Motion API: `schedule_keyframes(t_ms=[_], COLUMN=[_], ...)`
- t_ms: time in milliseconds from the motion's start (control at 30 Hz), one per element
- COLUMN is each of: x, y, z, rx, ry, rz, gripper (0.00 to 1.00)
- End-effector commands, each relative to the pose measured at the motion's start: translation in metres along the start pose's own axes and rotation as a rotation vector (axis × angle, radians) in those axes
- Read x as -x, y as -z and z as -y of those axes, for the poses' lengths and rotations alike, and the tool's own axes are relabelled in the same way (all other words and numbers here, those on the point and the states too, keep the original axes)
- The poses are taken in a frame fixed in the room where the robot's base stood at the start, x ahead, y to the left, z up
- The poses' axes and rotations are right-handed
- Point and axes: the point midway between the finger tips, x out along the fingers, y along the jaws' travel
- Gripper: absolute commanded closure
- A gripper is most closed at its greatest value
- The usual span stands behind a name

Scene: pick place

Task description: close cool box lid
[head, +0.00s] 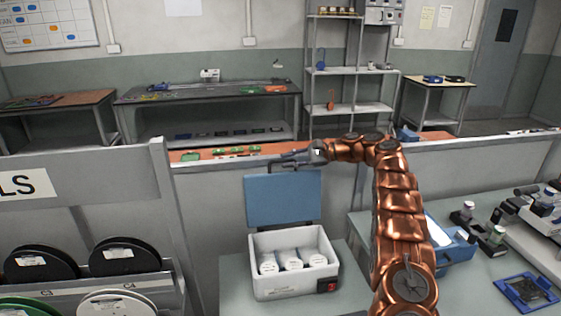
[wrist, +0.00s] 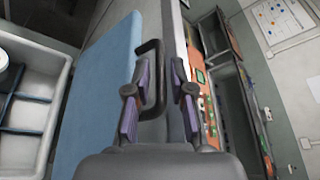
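The white cool box (head: 293,283) stands on the bench in the head view, with white round-topped containers inside. Its blue lid (head: 284,200) stands open, roughly upright at the back of the box. The lid also fills the left-middle of the wrist view (wrist: 98,85), with a black handle (wrist: 151,50) on its right face. My gripper (head: 284,161) is at the lid's top edge. In the wrist view my gripper's fingers (wrist: 158,98) are apart, with the handle between them, nearer the left finger. Whether that finger touches the handle I cannot tell.
A low partition (head: 450,148) runs behind the bench. A spool rack (head: 90,285) stands at the left. Bare bench top shows beside the box.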

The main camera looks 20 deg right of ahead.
Motion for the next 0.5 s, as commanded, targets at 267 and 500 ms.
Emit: schedule_keyframes(t_ms=[267,500], x=[-0.023,-0.029], y=[0.000,0.001], z=[0.000,0.000], rx=[-0.003,-0.002], ry=[0.000,0.000], rz=[-0.001,-0.001], gripper=[0.77,0.77])
